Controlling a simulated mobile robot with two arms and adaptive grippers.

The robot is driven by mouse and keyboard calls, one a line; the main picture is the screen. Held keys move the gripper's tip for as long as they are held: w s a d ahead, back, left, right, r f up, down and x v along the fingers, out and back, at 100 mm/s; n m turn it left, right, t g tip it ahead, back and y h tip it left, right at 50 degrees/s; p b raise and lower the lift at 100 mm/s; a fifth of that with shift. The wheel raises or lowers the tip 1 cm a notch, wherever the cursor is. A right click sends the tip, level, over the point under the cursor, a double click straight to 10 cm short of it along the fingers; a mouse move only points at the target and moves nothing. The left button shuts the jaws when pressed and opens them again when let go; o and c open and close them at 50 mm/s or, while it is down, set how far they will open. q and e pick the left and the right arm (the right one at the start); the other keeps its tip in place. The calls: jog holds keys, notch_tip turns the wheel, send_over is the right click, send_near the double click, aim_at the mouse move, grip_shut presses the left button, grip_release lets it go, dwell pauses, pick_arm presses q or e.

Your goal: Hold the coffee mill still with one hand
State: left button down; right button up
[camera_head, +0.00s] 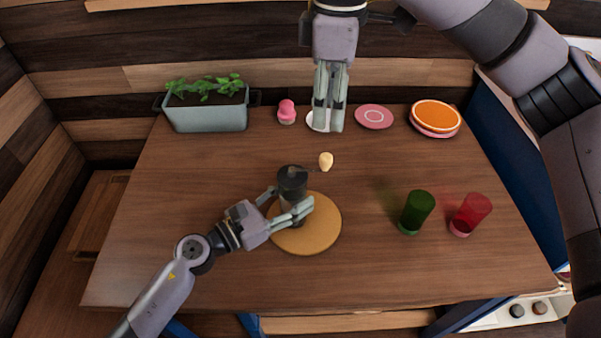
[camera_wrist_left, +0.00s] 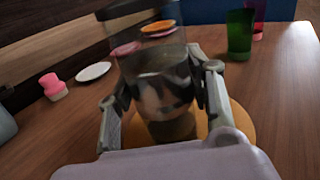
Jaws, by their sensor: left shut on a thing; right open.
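The coffee mill (camera_head: 291,185) is a dark, upright cylinder with a crank on top, standing on a round tan board (camera_head: 318,237) in the middle of the table. My left gripper (camera_head: 290,208) is shut around its body from the left; the fingers show on both sides of the mill (camera_wrist_left: 160,85) in the left wrist view. A small cream knob (camera_head: 326,161) shows at the crank's far end. My right gripper (camera_head: 328,128) is open with its fingers pointing down, over a white plate (camera_head: 318,121) at the back of the table. The right gripper hides part of that plate.
A planter (camera_head: 208,114) stands at the back left, with a pink shaker-like item (camera_head: 287,112) beside it. A pink plate (camera_head: 374,117) and stacked orange-topped plates (camera_head: 435,115) are at the back right. Green (camera_head: 416,212) and red (camera_head: 469,214) glasses stand at the right. The table's left side is clear.

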pick_arm(q)
jog(key=shift+f, duration=0.1)
dwell(0.3)
jog(key=c, duration=0.7)
grip_release()
jog(key=shift+a, duration=0.1)
jog(key=v, duration=1.2)
